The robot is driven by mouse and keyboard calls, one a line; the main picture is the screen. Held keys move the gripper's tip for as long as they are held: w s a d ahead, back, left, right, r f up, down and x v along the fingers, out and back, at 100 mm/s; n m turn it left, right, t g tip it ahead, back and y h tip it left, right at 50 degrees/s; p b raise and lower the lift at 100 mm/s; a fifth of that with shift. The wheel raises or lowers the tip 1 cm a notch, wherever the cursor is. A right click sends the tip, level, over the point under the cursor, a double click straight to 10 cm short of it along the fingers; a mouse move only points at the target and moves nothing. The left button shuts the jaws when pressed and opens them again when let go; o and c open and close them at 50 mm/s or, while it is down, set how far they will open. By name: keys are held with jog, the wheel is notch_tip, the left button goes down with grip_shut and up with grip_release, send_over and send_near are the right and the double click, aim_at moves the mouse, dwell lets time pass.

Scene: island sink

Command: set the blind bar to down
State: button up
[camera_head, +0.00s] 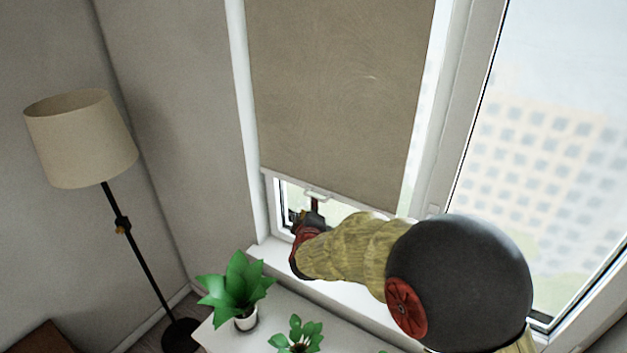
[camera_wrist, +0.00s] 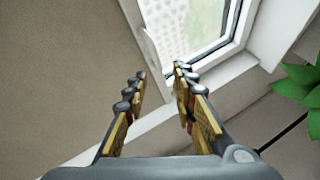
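The brown roller blind (camera_head: 340,85) hangs over the window, with a narrow gap of glass below it. Its white bottom bar (camera_head: 285,179) has a small pull tab (camera_head: 318,193). In the head view my gripper (camera_head: 315,205) is just below the tab; contact is unclear. In the wrist view my gripper (camera_wrist: 157,82) is open, its two fingers apart. The bar (camera_wrist: 143,35) runs slantwise beyond the fingertips, with the blind (camera_wrist: 60,65) to its left. Nothing is visibly clamped between the fingers.
A potted plant (camera_head: 238,288) and a smaller plant (camera_head: 297,335) stand on a white surface (camera_head: 275,300) below the window. A floor lamp (camera_head: 80,138) stands at the left. The window frame (camera_head: 440,150) borders the blind's right side.

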jog(key=w+p, duration=0.1)
jog(key=w, duration=0.2)
jog(key=w+f+n+h+p, duration=0.1)
jog(key=w+p, duration=0.1)
jog(key=w+d+f+n+t+h+p, duration=0.1)
jog(key=w, duration=0.2)
jog(key=shift+w+f, duration=0.25)
jog(key=shift+w, duration=0.1)
jog(key=shift+c, duration=0.6)
jog(key=shift+d, duration=0.1)
grip_shut()
